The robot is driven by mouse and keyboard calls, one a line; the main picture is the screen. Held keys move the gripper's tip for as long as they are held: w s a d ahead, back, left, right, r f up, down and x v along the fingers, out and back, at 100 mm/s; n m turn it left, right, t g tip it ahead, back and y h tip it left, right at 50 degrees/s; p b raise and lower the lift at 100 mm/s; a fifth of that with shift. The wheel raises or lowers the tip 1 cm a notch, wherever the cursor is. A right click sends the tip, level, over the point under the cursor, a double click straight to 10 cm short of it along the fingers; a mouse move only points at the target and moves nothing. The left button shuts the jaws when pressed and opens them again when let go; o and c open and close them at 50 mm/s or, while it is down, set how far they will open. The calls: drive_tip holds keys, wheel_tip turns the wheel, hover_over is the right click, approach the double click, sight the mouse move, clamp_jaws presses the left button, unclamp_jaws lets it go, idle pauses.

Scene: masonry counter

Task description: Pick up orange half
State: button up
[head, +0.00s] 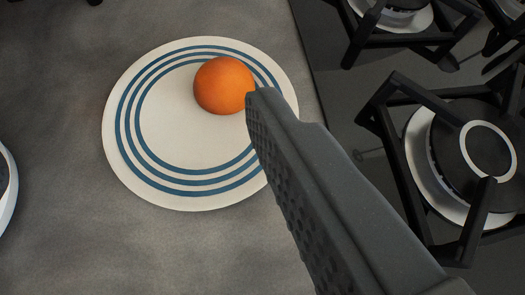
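The orange half (222,86) shows as a rounded orange dome on a white plate with blue rings (165,124), towards the plate's upper right. Its cut face is not visible. One dark grey finger of my gripper (262,97) reaches in from the lower right. Its tip overlaps the right edge of the orange half in the picture; I cannot tell whether they touch. The finger's bumpy inner pad faces left and is bare, with nothing against it. The other finger is out of view. My gripper looks open and empty.
The plate lies on a grey stone counter (60,235). A black stove with burner grates (392,118) is close on the right. A white-rimmed round thing (8,190) is cut off at the left edge. The counter below the plate is clear.

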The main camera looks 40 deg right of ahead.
drive_tip(key=shift+h, duration=0.9)
drive_tip(key=d+f, duration=0.1)
drive_tip(key=f, duration=0.1)
drive_tip(key=s+d+f, duration=0.1)
drive_tip(key=f, duration=0.1)
drive_tip(key=d+f, duration=0.1)
drive_tip(key=f, duration=0.1)
drive_tip(key=shift+s+f, duration=0.15)
drive_tip(key=shift+s, duration=0.1)
drive_tip(key=shift+w+d+f, duration=0.1)
drive_tip(key=shift+d+f, duration=0.05)
drive_tip(key=shift+f, duration=0.05)
approach(225, 87)
drive_tip(key=x, duration=0.3)
drive_tip(key=shift+w+d+f, duration=0.15)
drive_tip(key=shift+d+f, duration=0.15)
drive_tip(key=shift+f, duration=0.15)
drive_tip(key=shift+x, duration=3.25)
drive_tip(key=shift+w+a+r, duration=0.15)
drive_tip(key=shift+a+r, duration=0.05)
drive_tip(key=shift+r, duration=0.05)
drive_tip(key=shift+c, duration=0.3)
drive_tip(key=c, duration=1)
